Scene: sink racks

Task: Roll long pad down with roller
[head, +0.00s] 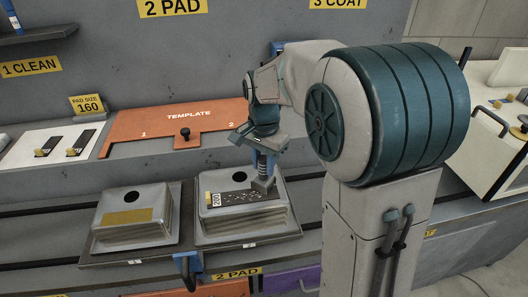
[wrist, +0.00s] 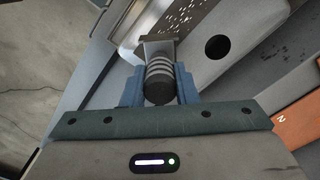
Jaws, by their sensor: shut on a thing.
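My gripper (head: 265,160) points down over the right sink (head: 243,224), its fingers shut on the roller. The roller (head: 262,185) has a ribbed grey grip (wrist: 158,72) between the blue fingers (wrist: 159,84) in the wrist view. Its dark head (wrist: 158,45) is at the right end of the long pad in the head view.
A left sink (head: 137,232) with a yellow patch (head: 128,216) stands on the same dark rack (head: 110,258). Behind are an orange template (head: 125,127) with a black knob (head: 185,133) and a white board (head: 45,150) with two dark pads. White boxes stand at the far right.

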